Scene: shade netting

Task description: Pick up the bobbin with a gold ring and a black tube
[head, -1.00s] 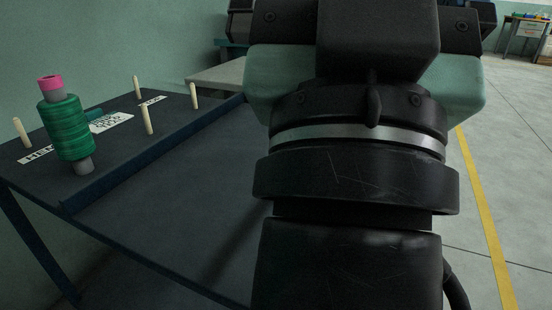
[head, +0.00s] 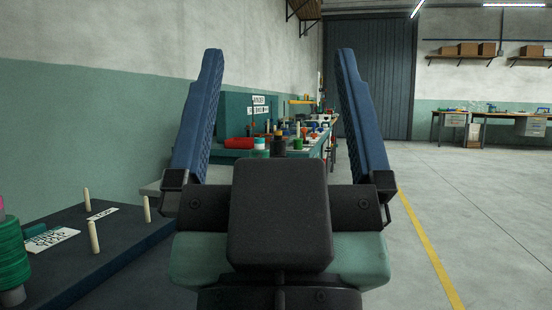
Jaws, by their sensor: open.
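My gripper (head: 280,52) is open and empty, its two blue fingers pointing up and ahead, well apart. Between the fingers, farther off, a workbench (head: 318,150) holds many small coloured things. A small dark upright item (head: 278,146) stands at its near end, with a hint of yellow-brown on it. It may be the bobbin with a gold ring and a black tube, but it is too small to tell. A teal and white item (head: 259,146) stands just left of it. My gripper touches none of them.
A dark table (head: 120,262) at the left has several pale pegs (head: 94,236), a label and a green bobbin (head: 10,255) with a pink ring and grey tube, cut by the frame edge. Open floor (head: 470,220) lies at the right.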

